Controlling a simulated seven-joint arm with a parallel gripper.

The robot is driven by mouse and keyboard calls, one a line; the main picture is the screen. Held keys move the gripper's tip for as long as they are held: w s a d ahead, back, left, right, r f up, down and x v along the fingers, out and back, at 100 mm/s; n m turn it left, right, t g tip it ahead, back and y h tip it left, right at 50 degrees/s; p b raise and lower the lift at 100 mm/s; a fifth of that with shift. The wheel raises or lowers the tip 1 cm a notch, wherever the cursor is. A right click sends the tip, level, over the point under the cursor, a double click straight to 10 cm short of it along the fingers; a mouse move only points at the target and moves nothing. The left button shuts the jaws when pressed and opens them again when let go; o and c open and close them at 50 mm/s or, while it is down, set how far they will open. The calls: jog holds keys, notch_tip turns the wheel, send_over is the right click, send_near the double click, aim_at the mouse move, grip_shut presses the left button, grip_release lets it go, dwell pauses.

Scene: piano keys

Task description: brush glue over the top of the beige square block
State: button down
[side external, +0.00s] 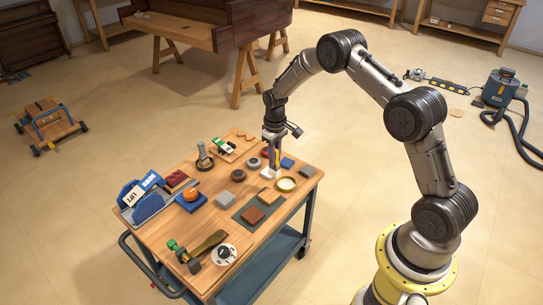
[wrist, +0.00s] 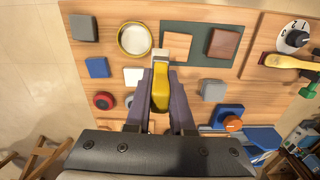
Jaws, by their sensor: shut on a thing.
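My gripper (side external: 277,160) is shut on a brush with a yellow handle (wrist: 160,88), also seen at the wrist view's centre, its pale bristle end (wrist: 160,55) pointing away from the fingers. The beige square block (wrist: 178,47) lies flat on a dark green mat (wrist: 201,62); in the side view the block (side external: 269,196) looks browner. A round brass-rimmed dish (wrist: 135,39) with pale contents, likely the glue, stands beside the mat; it also shows in the side view (side external: 286,184). The bristle end appears between dish and block, seemingly above the table; its exact height is unclear.
A dark brown block (wrist: 223,43) shares the mat. Grey, blue and white blocks (wrist: 133,76) and a red round piece (wrist: 103,101) lie around.

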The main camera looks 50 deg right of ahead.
aim_at(277, 170)
jog(key=shift+a+f, duration=0.15)
jog(key=shift+f, duration=3.3)
jog(key=shift+w+a+f, duration=0.1)
jog(key=shift+w+a, duration=0.05)
jog(key=shift+a, duration=1.55)
jog(key=shift+w+a+f, duration=0.1)
jog(key=shift+a, duration=1.55)
jog(key=shift+s+d, duration=0.15)
jog(key=shift+d, duration=1.65)
jog(key=shift+s+d, duration=0.1)
jog(key=shift+d, duration=1.65)
jog(key=shift+s+a+r, duration=0.1)
jog(key=shift+s+a, duration=0.05)
jog(key=shift+s, duration=0.35)
jog(key=shift+a, duration=0.25)
jog(key=shift+w+a, duration=0.2)
jog(key=shift+a, duration=2.85)
jog(key=shift+s+d, duration=0.15)
jog(key=shift+d, duration=1.45)
jog(key=shift+s+d, duration=0.1)
jog(key=shift+d, duration=1.5)
jog(key=shift+d+r, duration=0.15)
jog(key=shift+r, duration=3.85)
